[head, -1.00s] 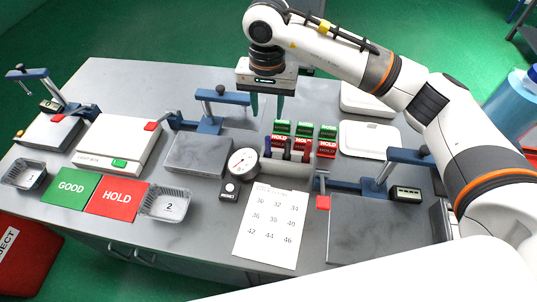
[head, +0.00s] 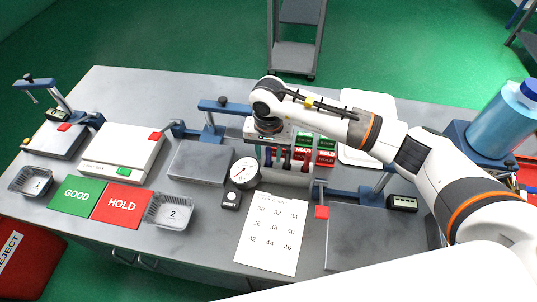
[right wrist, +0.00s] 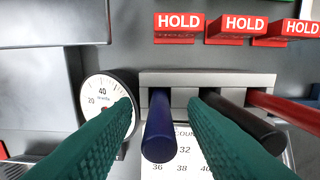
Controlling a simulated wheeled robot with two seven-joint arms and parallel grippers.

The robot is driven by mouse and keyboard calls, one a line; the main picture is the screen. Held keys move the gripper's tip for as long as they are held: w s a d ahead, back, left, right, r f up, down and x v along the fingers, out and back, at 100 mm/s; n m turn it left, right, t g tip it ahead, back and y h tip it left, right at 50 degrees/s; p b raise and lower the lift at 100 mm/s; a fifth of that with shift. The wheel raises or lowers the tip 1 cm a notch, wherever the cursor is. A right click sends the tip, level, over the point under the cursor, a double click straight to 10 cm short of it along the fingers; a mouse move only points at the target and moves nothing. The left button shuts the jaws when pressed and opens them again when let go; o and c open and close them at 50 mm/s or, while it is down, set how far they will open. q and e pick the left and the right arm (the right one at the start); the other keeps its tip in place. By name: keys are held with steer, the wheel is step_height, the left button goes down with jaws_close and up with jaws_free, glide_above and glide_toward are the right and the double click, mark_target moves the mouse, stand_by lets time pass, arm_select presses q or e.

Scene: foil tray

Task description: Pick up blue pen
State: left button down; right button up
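The blue pen (right wrist: 160,130) stands in a grey pen holder (right wrist: 206,80) in the right wrist view, its end toward the camera. My right gripper (right wrist: 160,106) is open, with one green finger on each side of the blue pen and a visible gap to it. A black pen (right wrist: 243,122) stands just right of the right finger, and a red pen (right wrist: 290,106) is farther right. In the head view my right gripper (head: 271,158) is down at the holder (head: 288,175) and partly hides the pens. My left gripper is not in view.
A round dial gauge (head: 244,172) stands close left of the holder. Red HOLD and green stamps (head: 326,150) are behind it. A number sheet (head: 271,235) lies in front.

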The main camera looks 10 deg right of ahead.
steer(key=shift+f, duration=0.8)
steer(key=c, duration=0.8)
jaws_close()
steer(key=shift+r, duration=0.1)
